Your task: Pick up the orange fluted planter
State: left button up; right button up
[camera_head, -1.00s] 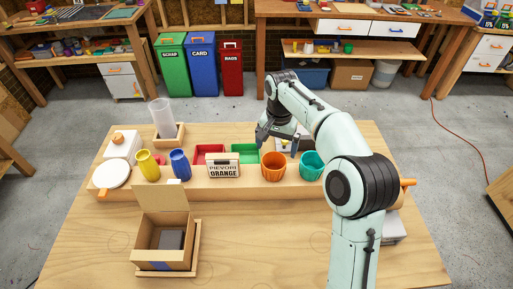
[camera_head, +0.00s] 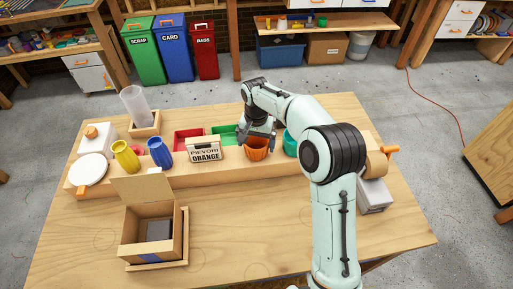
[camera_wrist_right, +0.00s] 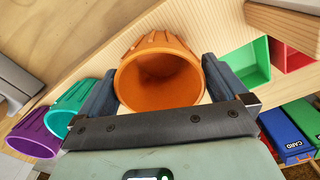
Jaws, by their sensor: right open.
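The orange fluted planter (camera_head: 256,150) stands on the raised wooden shelf of the workbench, right of a sign reading "PIEVORI ORANGE" (camera_head: 205,150). My right gripper (camera_head: 258,133) is over it, reaching down from above and behind. In the right wrist view the open mouth of the planter (camera_wrist_right: 160,80) faces the camera and it looks empty. The right gripper's two dark fingers (camera_wrist_right: 160,88) are apart, one on each side of the planter; I cannot tell whether they touch it. My left gripper is not in view.
A teal planter (camera_head: 291,143) stands close beside the orange one, partly behind my arm; a purple one (camera_wrist_right: 33,132) is beyond. Green (camera_head: 223,131) and red (camera_head: 181,138) trays lie behind the sign. Yellow (camera_head: 125,156) and blue (camera_head: 160,153) vases stand left. An open cardboard box (camera_head: 128,240) is in front.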

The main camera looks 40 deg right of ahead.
aim_at(257, 146)
notch_tip(257, 146, down, 3)
jog(key=shift+r, duration=0.2)
jog(key=c, duration=0.8)
